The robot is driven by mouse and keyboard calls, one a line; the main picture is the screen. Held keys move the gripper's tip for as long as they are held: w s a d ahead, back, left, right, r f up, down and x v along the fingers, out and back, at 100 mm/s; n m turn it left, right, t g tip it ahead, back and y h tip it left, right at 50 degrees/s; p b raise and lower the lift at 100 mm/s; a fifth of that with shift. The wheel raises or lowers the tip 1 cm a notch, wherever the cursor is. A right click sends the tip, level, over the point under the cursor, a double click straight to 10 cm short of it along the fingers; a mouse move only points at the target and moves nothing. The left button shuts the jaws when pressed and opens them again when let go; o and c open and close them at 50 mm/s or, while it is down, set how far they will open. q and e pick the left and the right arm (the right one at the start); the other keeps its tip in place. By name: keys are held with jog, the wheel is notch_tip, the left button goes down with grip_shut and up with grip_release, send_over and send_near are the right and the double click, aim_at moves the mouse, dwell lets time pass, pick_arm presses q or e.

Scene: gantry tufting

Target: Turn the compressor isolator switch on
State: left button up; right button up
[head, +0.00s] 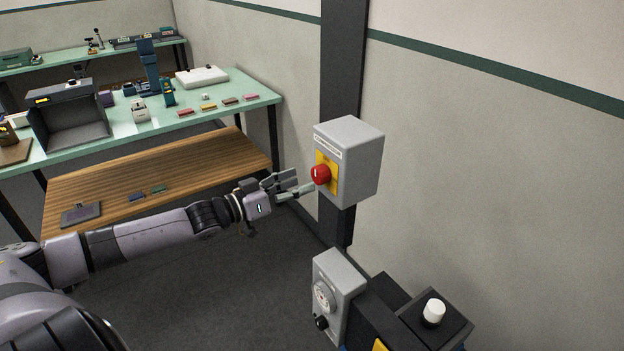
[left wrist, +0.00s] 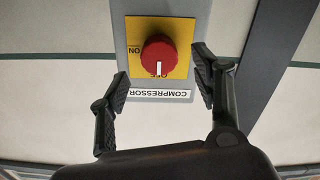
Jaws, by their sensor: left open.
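The compressor isolator switch is a red round knob (head: 320,175) on a yellow plate (head: 333,179), on the front of a grey box (head: 360,160) fixed to a dark post. In the left wrist view the red knob (left wrist: 158,61) shows a white mark pointing to the word OFF, and ON is at the plate's left; the picture is upside down. A COMPRESSOR label (left wrist: 160,94) is on the box. My left gripper (head: 303,188) is open just in front of the knob. In the left wrist view its fingers (left wrist: 160,85) stand either side of the knob, apart from it. My right gripper is out of view.
Below the box stands a grey gauge unit (head: 338,290) with a black knob, beside a dark box with a white button (head: 434,312). A green-topped table (head: 236,93) with many small items and a wooden lower shelf (head: 200,172) is at the left. Floor between is clear.

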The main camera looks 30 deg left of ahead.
aim_at(316, 176)
pick_arm(q)
jog(key=x, duration=0.2)
jog(key=shift+w+r, duration=0.15)
jog(key=shift+w, duration=0.15)
jog(key=shift+p+x, duration=0.3)
jog(key=shift+x, duration=0.7)
jog(key=shift+d, duration=0.1)
jog(key=shift+c, duration=0.3)
jog(key=c, duration=1.1)
